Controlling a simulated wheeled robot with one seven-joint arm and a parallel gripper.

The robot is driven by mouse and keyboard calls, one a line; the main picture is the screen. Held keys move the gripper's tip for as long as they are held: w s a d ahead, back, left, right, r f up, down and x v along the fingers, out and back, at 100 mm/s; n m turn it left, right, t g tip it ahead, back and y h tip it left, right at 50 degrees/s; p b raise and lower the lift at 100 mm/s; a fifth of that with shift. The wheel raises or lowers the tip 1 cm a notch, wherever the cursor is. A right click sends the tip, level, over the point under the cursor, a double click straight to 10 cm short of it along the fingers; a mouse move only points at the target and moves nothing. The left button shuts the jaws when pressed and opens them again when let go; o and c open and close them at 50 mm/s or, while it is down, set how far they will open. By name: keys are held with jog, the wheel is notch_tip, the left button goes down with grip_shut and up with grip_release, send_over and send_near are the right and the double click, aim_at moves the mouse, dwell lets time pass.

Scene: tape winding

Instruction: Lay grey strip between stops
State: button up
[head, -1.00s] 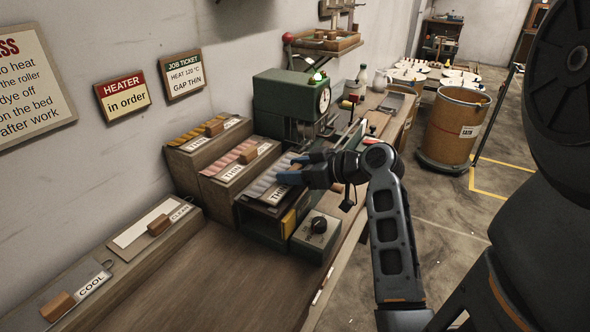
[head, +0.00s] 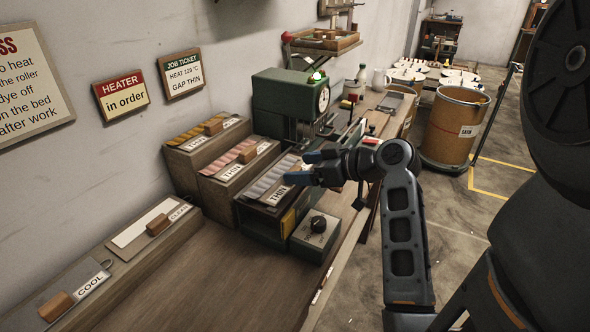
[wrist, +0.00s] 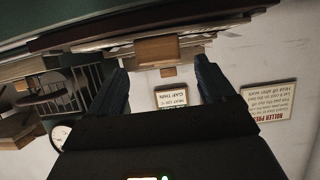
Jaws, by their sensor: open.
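Several grey strips (head: 268,180) lie side by side in the front slanted rack, which carries a THIN label (head: 279,194). My gripper (head: 298,168) is just right of this rack, its blue-tipped fingers apart and pointing left towards the rack's label side. In the wrist view my gripper (wrist: 160,63) is open, with no strip between the fingers. A wooden block (wrist: 158,50) shows beyond the fingertips there. I cannot make out the stops; the area behind my gripper is partly hidden.
Racks of pink strips (head: 232,158) and yellow strips (head: 197,133) stand behind. A green press (head: 285,100) with a dial is beyond them, and a knob box (head: 315,234) in front. COOL (head: 91,284) and CLEAN boards lie at left. The bench front (head: 215,285) is clear.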

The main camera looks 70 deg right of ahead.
jog(key=v, duration=0.9)
jog(key=shift+b, duration=0.4)
jog(key=w+a+f+m, duration=0.1)
jog(key=f, duration=0.1)
jog(key=w+a+f+m+g+p, duration=0.1)
jog(key=a+f, duration=0.1)
jog(key=w+a+f+m+g, duration=0.1)
jog(key=a+f, duration=0.1)
jog(key=shift+w+a+f+m+h, duration=0.1)
jog(key=shift+w+f+m+h, duration=0.05)
jog(key=shift+f+m+h, duration=0.2)
jog(key=s+a+n+p, duration=0.2)
jog(key=s+a+p, duration=0.15)
jog(key=a, duration=1.35)
jog(key=s+a+r+n+t+y+p, duration=0.2)
jog(key=s+a+r+n+t+y, duration=0.1)
jog(key=a+r, duration=0.5)
jog(key=s+a+n+y, duration=0.1)
jog(key=s+a, duration=0.1)
jog(key=a, duration=0.1)
jog(key=shift+r+t+p, duration=0.2)
jog(key=shift+t+p, duration=0.1)
jog(key=shift+p, duration=0.05)
